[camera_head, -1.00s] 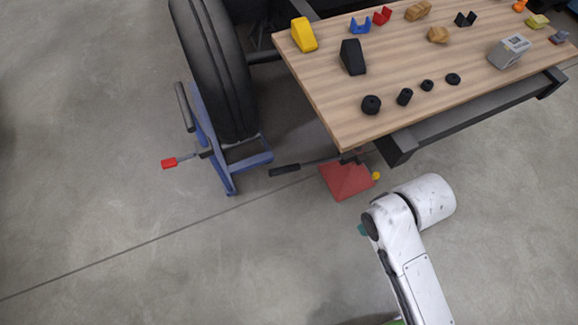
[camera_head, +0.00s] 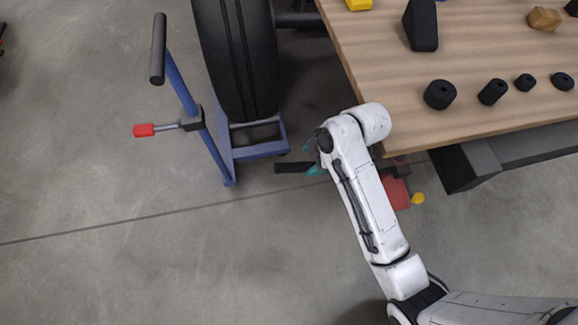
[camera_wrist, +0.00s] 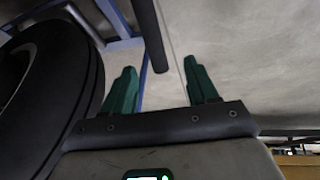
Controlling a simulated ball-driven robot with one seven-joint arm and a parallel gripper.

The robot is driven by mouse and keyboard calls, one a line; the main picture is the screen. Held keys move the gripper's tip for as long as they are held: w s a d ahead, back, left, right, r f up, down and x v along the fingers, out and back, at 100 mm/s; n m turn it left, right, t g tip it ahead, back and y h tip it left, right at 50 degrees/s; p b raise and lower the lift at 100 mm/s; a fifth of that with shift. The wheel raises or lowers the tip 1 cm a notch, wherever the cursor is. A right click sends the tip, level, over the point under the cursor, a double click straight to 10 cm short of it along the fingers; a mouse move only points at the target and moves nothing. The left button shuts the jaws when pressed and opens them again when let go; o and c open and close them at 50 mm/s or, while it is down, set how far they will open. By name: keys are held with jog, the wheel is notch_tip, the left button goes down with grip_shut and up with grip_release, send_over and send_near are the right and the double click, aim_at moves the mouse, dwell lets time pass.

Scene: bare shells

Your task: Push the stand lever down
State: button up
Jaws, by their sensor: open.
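The blue wheel stand (camera_head: 224,165) is under the large black tyre (camera_head: 236,60). Its lever has a red tip (camera_head: 144,130) and sticks out to the left on a grey rod. My gripper (camera_head: 311,159) is right of the stand, apart from the red-tipped lever, beside a black handle (camera_head: 291,168) low near the floor. In the wrist view the two green fingers of my gripper (camera_wrist: 160,64) are spread, with a dark bar (camera_wrist: 148,35) showing between them; I cannot tell whether it lies between or beyond them. The tyre (camera_wrist: 50,95) fills the left side there.
A wooden table (camera_head: 400,100) with black cylinders and blocks is at the upper right, close to my arm. A red object (camera_head: 396,190) with a yellow knob lies under its edge, partly hidden by my arm.

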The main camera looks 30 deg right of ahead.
aim_at(295, 166)
jog(key=shift+n, duration=0.4)
jog(key=b+x, duration=0.1)
jog(key=x, duration=0.3)
jog(key=b+x, duration=0.2)
jog(key=x, duration=0.2)
jog(key=w+b+x, duration=0.1)
jog(key=b+x, duration=0.1)
jog(key=x, duration=0.2)
jog(key=shift+d+r, duration=0.2)
jog(key=shift+c, duration=0.3)
grip_shut()
